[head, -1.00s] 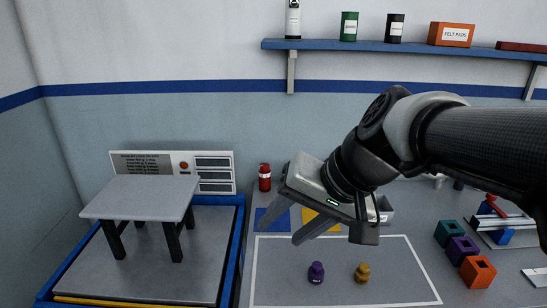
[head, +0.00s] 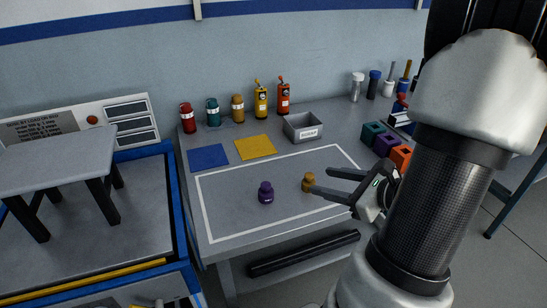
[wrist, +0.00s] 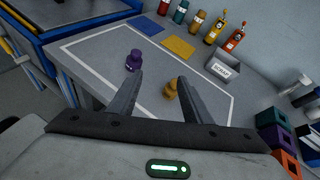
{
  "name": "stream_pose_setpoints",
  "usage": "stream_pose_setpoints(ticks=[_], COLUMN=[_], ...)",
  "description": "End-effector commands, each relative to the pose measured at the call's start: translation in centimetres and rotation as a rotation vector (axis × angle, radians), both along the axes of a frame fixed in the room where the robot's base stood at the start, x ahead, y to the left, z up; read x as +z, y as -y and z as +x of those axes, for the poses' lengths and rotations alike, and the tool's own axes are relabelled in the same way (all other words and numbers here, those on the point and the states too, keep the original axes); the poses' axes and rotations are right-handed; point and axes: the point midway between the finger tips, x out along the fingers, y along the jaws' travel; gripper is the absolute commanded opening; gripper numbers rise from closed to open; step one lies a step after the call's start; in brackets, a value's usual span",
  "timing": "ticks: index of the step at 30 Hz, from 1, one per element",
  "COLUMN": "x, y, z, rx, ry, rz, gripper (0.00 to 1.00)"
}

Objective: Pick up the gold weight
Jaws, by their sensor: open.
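The gold weight (head: 308,182) stands upright on the grey table inside a white outlined rectangle. My gripper (head: 321,180) is open, its two fingers pointing left toward the gold weight in the head view. In the wrist view the gold weight (wrist: 170,90) lies between the lines of the two fingers, nearer the right one, beyond the open jaws (wrist: 160,80). Whether a finger touches it I cannot tell. A purple weight (head: 265,192) stands to its left and also shows in the wrist view (wrist: 133,60).
A blue square (head: 208,157), a yellow square (head: 255,147) and a grey labelled bin (head: 303,127) are behind the weights. Several bottles line the back. Teal, purple and orange blocks (head: 400,156) sit at right. A small platform (head: 60,155) stands at left.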

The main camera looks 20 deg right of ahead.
Motion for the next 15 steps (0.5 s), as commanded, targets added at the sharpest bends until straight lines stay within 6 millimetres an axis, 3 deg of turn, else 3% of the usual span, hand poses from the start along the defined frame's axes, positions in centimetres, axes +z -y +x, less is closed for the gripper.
stream_pose_setpoints(ticks=[1,3,6,10,15], x=[-1.2,-2.2,-3.0,-3.9,-5.3], y=[1.7,3.2,4.3,4.4,3.8], z=[-1.5,-2.8,-3.6,-2.3,1.1], rx=[-0.101,-0.195,-0.267,-0.283,-0.278], ry=[-0.013,-0.019,-0.020,-0.020,-0.019], rz=[0.075,0.146,0.199,0.211,0.209], gripper=[0.45,0.45,0.45,0.45,0.45])
